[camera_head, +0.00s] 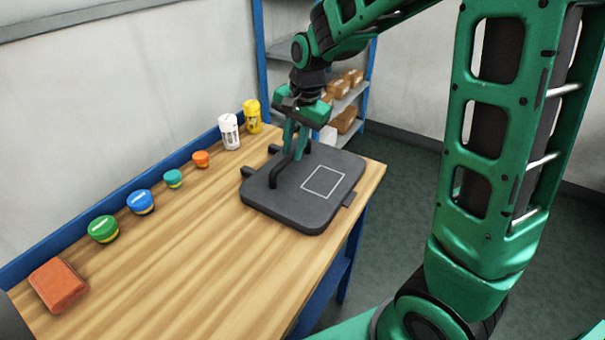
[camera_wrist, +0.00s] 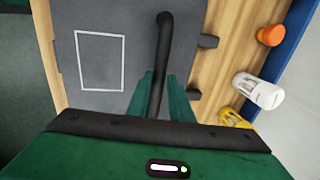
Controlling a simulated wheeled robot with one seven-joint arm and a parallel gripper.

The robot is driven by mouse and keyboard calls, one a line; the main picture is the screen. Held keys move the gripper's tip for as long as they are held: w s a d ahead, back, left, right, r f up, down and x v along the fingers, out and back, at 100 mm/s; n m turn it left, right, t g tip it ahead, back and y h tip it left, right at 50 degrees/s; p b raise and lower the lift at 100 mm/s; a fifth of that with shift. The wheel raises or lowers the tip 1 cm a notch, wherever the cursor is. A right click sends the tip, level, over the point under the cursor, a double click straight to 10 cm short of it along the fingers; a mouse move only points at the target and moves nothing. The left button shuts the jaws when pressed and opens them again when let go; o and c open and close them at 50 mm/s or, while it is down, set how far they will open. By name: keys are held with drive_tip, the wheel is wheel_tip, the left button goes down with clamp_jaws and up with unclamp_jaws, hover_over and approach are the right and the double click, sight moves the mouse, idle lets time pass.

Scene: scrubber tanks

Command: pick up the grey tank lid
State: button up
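The grey tank lid (camera_head: 322,207) is a dark, flat, rounded square lying on the wooden bench near its right end. It has a white outlined square on top and a black raised bar handle (camera_head: 276,172). My gripper (camera_head: 297,150) points down at the far end of the handle, with its green fingers spread. In the wrist view, the handle (camera_wrist: 162,45) runs between the two fingers (camera_wrist: 160,85), one on each side. The fingers look apart around the bar; contact is hard to make out. The lid also shows in the wrist view (camera_wrist: 100,100).
Along the bench's blue back edge stand a white bottle (camera_head: 229,131), a yellow bottle (camera_head: 252,116), and orange, teal, blue and green round containers. A red-orange block (camera_head: 58,285) lies at the near left. Shelves with brown boxes (camera_head: 346,120) stand behind. The bench's front middle is clear.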

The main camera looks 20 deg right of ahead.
sight(292, 152)
drive_tip(key=f, duration=0.3)
drive_tip(key=shift+w+a+f, duration=0.15)
drive_tip(key=shift+w, duration=0.1)
clamp_jaws()
